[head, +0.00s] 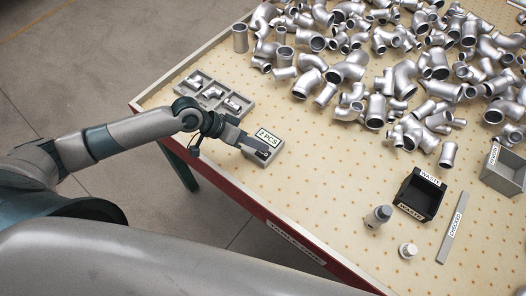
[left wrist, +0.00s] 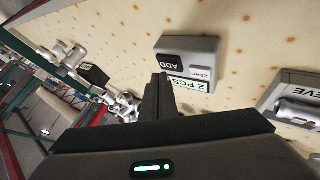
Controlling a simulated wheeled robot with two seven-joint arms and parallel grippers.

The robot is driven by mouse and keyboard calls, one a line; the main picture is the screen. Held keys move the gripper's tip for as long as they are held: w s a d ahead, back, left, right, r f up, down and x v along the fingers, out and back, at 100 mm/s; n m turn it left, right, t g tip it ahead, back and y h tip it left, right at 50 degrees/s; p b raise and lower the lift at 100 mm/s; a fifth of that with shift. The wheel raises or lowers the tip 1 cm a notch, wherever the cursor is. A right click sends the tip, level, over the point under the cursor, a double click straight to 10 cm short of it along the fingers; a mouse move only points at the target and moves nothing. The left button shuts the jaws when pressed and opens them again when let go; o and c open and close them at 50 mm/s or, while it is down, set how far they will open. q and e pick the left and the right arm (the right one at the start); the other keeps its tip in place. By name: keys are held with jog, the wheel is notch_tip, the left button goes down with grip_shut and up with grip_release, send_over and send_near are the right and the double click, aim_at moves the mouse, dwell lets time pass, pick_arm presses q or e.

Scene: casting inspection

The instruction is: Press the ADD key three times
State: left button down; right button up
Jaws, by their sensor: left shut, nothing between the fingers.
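A grey counter box (head: 277,139) sits near the table's front left edge, and its display (head: 268,135) reads "2 PCS". The box shows upside down in the left wrist view (left wrist: 205,45), with a black ADD key (left wrist: 171,63), a lighter ZERO key (left wrist: 202,73) and the display (left wrist: 192,86). My left gripper (head: 262,153) is shut and empty, with its fingertips over the key side of the box. In the left wrist view its fingertips (left wrist: 160,78) are right beside the ADD key. I cannot tell whether they touch it. My right gripper is not in view.
A grey compartment tray (head: 205,88) with metal fittings lies left of the box. Many pipe fittings (head: 380,70) are heaped at the back. A black WASTE bin (head: 420,195), two small cylindrical items (head: 378,215) and a CHECKED strip (head: 453,228) are to the right. The table between is clear.

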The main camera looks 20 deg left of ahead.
aim_at(259, 153)
pick_arm(q)
jog(key=shift+f, duration=0.25)
dwell(0.4)
jog(key=shift+f, duration=0.2)
jog(key=shift+f, duration=0.35)
dwell(0.8)
jog(key=shift+r, duration=0.1)
dwell(0.3)
jog(key=shift+r+p, duration=0.55)
jog(key=shift+r, duration=0.15)
notch_tip(259, 153, up, 5)
jog(key=p, duration=0.4)
jog(key=shift+p, duration=0.35)
dwell(0.7)
